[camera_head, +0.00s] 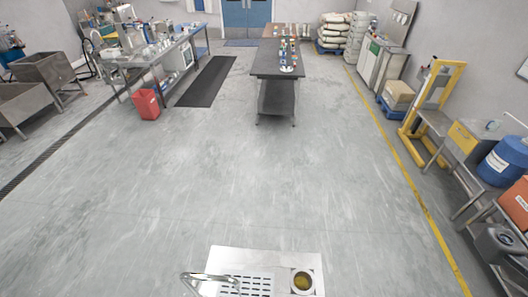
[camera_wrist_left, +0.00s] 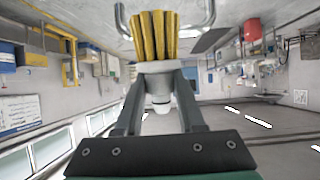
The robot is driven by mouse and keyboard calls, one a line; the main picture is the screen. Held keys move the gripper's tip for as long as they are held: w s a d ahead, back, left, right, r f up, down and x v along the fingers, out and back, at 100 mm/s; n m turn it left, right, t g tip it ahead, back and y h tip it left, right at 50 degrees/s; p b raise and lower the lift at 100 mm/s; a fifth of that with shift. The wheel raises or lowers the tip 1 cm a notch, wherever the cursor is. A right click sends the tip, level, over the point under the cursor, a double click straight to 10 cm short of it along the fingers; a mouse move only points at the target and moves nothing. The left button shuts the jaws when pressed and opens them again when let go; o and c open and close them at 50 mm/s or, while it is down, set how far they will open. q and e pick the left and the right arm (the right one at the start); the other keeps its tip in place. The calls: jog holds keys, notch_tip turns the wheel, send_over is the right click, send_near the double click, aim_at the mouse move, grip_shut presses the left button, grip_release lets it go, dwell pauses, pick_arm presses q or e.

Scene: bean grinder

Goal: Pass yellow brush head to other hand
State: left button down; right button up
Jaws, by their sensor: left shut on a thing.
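The yellow brush head (camera_wrist_left: 155,35) shows in the left wrist view, with thick yellow bristles pointing to the top of the picture and a pale base below them. My left gripper (camera_wrist_left: 158,88) is shut on its pale base, one dark finger on each side. A whitish stub of the brush head (camera_wrist_left: 158,100) shows between the fingers. Neither gripper shows in the head view, and my right gripper is in no view.
In the head view, a metal top (camera_head: 235,260) with slots, a curved metal handle (camera_head: 205,276) and a round opening with yellowish contents (camera_head: 302,281) sits at the bottom edge. Open grey floor (camera_head: 230,180) lies beyond. A dark table (camera_head: 276,95) stands farther back.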

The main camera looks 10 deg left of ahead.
pick_arm(q)
jog(key=shift+s+r, duration=0.15)
jog(key=shift+r, duration=0.3)
jog(key=shift+f, duration=0.15)
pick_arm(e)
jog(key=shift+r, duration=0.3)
